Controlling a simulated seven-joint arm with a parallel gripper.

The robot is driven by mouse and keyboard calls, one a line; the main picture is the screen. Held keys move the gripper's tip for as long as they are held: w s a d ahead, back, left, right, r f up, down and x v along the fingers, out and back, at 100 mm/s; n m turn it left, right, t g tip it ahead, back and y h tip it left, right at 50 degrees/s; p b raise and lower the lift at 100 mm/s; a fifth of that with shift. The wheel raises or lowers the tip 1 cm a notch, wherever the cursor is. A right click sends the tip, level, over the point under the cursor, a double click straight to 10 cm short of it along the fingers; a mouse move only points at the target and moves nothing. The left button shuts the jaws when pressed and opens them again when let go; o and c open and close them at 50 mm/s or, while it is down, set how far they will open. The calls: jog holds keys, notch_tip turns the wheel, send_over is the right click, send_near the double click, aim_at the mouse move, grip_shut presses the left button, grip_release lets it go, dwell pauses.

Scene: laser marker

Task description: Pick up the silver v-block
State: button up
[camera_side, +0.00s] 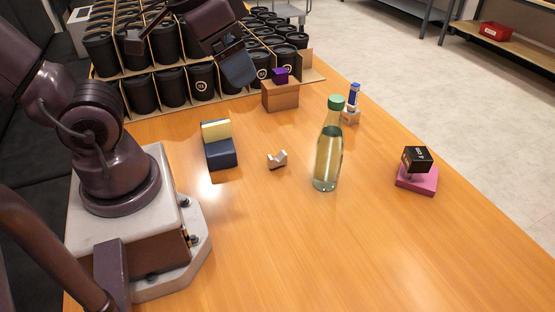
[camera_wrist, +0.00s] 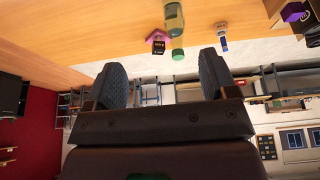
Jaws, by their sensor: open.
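The silver v-block (camera_side: 277,160) is a small grey metal piece with a notch in its top. It sits on the wooden table in the side view, between a dark blue block and a glass bottle. I cannot make it out in the wrist view. My gripper (camera_side: 238,66) is high up at the back of the table in the side view, in front of the black cups and well away from the v-block. In the wrist view its two fingers (camera_wrist: 165,82) are wide apart with nothing between them.
A bottle with a green cap (camera_side: 328,150) stands right of the v-block. A navy block with a yellow piece (camera_side: 220,152) is left of it. Behind are a brown box (camera_side: 280,96), a blue-white tube (camera_side: 354,98) and cups (camera_side: 142,94). A black box (camera_side: 416,160) rests on a pink block (camera_side: 416,181).

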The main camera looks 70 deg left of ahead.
jog(key=w+a+f+n+g, duration=0.1)
jog(key=w+f+n+g, duration=0.1)
jog(key=w+f+g, duration=0.3)
jog(key=n+y, duration=0.2)
jog(key=n, duration=1.5)
send_near(277, 159)
jog(key=f, duration=0.2)
jog(key=shift+s+a+f, duration=0.2)
jog(key=shift+s+f, duration=0.05)
jog(key=shift+f, duration=0.1)
jog(key=shift+w+a+f, duration=0.1)
jog(key=shift+a+f, duration=0.1)
jog(key=shift+f, duration=1.3)
jog(key=shift+a+f, duration=0.25)
jog(key=shift+f, duration=1.3)
jog(key=c, duration=1)
